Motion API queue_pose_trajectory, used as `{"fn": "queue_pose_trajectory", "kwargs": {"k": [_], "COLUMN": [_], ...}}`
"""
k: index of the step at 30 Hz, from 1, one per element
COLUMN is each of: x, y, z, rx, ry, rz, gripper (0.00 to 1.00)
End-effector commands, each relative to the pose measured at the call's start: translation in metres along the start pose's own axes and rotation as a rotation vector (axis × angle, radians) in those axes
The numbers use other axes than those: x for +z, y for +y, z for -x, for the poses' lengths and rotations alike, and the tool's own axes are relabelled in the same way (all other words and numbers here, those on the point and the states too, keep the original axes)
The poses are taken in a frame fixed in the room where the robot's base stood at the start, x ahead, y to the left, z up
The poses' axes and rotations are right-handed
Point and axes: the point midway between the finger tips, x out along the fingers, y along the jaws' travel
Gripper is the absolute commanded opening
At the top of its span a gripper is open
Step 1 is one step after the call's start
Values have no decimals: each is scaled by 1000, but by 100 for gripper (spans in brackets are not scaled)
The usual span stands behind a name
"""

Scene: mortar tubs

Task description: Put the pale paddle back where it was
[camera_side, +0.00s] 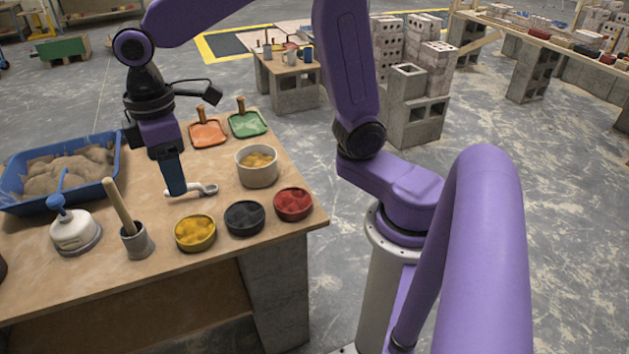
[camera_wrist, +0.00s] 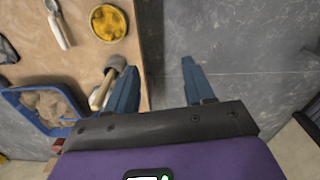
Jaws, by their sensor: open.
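A whitish spoon-shaped piece (camera_side: 203,190) lies on the workbench beside the white tub. It also shows at the top left of the wrist view (camera_wrist: 57,24). A pale wooden stick (camera_side: 120,207) leans upright in a small grey cup (camera_side: 137,243), its lower end hidden. The cup (camera_wrist: 117,62) also shows near my left finger in the wrist view. I cannot tell for sure which of the two pale pieces is the paddle. My gripper (camera_side: 176,193) is open and empty above the workbench. In the wrist view its fingers (camera_wrist: 158,66) straddle the table edge, with bare floor between them.
The workbench (camera_side: 60,262) holds a blue tray (camera_side: 107,187) of sand, a white-and-blue pump container (camera_side: 75,232), a white tub (camera_side: 257,176), and yellow (camera_side: 195,246), black (camera_side: 244,230) and red (camera_side: 293,216) pigment bowls. Orange (camera_side: 208,143) and green (camera_side: 248,124) pans lie behind.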

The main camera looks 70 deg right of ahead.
Motion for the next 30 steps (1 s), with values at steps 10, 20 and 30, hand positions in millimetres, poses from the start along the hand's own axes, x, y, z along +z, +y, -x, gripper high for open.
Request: {"fn": "queue_pose_trajectory", "kwargs": {"k": [10,20,30], "x": [116,202,213], "y": [-66,-96,-100], "z": [-19,-42,-46], "rx": [-4,-8,-8], "ry": [9,14,14], "rz": [100,168,176], "gripper": [53,53,53]}}
